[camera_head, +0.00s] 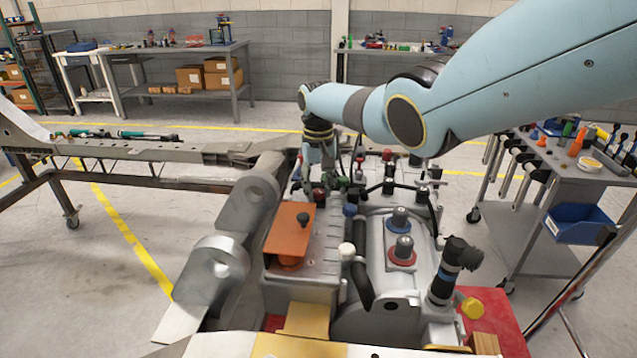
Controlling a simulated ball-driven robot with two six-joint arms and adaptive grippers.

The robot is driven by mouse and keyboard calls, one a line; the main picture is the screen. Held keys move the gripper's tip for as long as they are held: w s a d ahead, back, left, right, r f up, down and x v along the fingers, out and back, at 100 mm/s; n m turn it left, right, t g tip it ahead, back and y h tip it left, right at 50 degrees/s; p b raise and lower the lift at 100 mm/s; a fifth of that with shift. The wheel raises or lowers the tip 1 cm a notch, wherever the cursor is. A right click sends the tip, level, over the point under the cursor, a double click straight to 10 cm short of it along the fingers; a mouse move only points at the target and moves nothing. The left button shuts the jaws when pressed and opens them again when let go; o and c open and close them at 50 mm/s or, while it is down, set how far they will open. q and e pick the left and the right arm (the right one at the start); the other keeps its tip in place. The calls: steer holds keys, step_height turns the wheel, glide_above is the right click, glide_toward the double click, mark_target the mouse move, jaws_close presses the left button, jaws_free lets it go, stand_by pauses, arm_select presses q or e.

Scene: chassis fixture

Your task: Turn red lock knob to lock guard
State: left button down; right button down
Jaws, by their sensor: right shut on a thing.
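My right gripper (322,190) reaches down at the far end of a grey metal housing (335,235). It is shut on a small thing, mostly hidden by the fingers. A bit of red shows there, which looks like the red lock knob (320,196), though its turn position cannot be made out. An orange plate (288,236), which may be the guard, lies on the housing just in front of the gripper. My left gripper is not in view.
Right of the housing are a blue-based fitting (399,220), a red-based fitting (402,254) and a black pipe fitting (447,276). Grey rail brackets (215,272) stand to the left. A tool cart (570,170) is at the right.

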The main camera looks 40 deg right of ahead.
mark_target(318, 191)
steer(key=m+p, duration=0.1)
steer(key=m, duration=0.3)
steer(key=shift+r, duration=0.1)
steer(key=shift+m+p, duration=0.35)
steer(key=shift+m, duration=2.15)
steer(key=c, duration=1)
jaws_free()
steer(key=shift+w+d+r, duration=0.1)
steer(key=shift+r, duration=0.5)
step_height(318, 191, up, 11)
steer(key=shift+f, duration=0.15)
